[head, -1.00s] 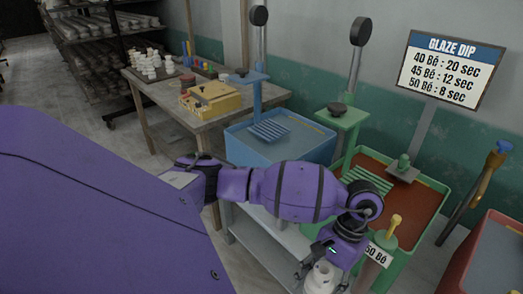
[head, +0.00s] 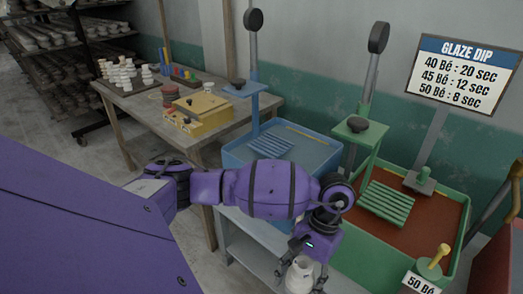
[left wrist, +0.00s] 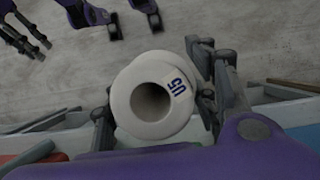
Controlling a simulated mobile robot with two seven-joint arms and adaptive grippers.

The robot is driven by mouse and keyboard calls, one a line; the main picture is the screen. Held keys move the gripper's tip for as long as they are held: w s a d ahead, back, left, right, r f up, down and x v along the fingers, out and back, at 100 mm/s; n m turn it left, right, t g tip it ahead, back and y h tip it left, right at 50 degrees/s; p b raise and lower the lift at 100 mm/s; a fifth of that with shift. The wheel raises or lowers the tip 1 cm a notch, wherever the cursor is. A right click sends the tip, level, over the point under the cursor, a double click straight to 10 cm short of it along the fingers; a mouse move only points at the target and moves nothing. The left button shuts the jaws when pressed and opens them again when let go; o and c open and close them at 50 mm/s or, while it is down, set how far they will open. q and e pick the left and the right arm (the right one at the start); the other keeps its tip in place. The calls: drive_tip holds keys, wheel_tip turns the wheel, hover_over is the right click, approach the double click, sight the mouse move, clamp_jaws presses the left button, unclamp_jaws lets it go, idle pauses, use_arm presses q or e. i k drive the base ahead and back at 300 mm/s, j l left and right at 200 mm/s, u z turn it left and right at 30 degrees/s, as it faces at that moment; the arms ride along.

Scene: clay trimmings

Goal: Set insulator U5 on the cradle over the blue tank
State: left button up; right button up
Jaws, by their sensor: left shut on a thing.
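Insulator U5 (head: 300,275) is a white ceramic piece, marked "U5" in the left wrist view (left wrist: 148,128), where I look into its round bore. My left gripper (head: 306,262) is shut on it, with one finger on each side, and holds it in front of the tanks, low in the head view. The blue tank (head: 232,158) stands behind my left forearm, which hides part of its front. The blue slatted cradle (head: 272,146) over it is empty. My right gripper is outside the head view; dark finger-like parts at the left wrist view's upper left may be it.
A green tank (head: 455,192) with a green slatted cradle (head: 386,203) stands to the right. A blue post with a small platform (head: 241,88) rises by the blue tank. A wooden table (head: 140,105) holds a yellow box (head: 203,112) and white pieces. A grey shelf stands under my arm.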

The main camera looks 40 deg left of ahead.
sight(276, 146)
drive_tip(key=i+j, duration=0.1)
drive_tip(key=j, duration=1.7)
drive_tip(key=i, duration=0.05)
